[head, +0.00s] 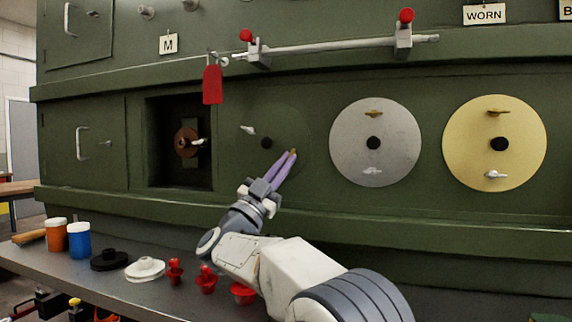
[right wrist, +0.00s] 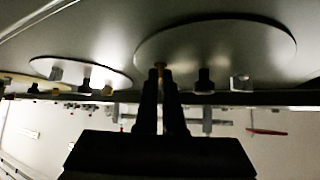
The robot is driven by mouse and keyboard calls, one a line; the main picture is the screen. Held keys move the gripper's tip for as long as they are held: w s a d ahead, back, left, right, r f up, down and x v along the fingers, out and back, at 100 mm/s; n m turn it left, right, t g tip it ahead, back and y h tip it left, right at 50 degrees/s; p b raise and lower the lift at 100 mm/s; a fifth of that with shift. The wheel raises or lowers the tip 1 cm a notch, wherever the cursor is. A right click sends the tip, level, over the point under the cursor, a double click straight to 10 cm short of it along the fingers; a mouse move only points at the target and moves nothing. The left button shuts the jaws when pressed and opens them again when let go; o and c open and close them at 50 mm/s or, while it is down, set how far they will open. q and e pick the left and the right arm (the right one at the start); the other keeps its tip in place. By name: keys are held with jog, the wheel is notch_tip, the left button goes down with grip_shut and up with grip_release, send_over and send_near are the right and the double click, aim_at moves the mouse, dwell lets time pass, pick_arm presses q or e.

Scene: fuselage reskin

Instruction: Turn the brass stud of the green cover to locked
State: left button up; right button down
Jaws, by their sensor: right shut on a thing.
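The green cover (head: 278,122) is a round disc that blends into the green fuselage wall in the head view. It has a black centre knob (head: 266,143) and a silver stud (head: 248,129) at its left. Its brass stud (head: 293,152) is at the right side. My right gripper (head: 289,157) is shut on the brass stud, its purple fingers reaching up from below. In the right wrist view the dark fingers (right wrist: 160,78) flank the brass stud (right wrist: 159,66) under the disc (right wrist: 215,45). The stud's exact angle is mostly hidden by the fingers. My left gripper is not in view.
Silver (head: 374,115) and gold (head: 512,120) covers are on the wall to the right. An open square bay (head: 155,150) is to the left. A red tag (head: 212,84) hangs above. The shelf (head: 60,260) below holds cups, discs and several red plugs (head: 207,281).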

jog(key=shift+a+r+m+g+h, duration=0.1)
jog(key=shift+m+g+h, duration=0.5)
jog(key=shift+m+g, duration=0.45)
jog(key=c, duration=1)
grip_release()
jog(key=shift+t, duration=0.25)
jog(key=v, duration=1)
jog(key=shift+s+a, duration=0.15)
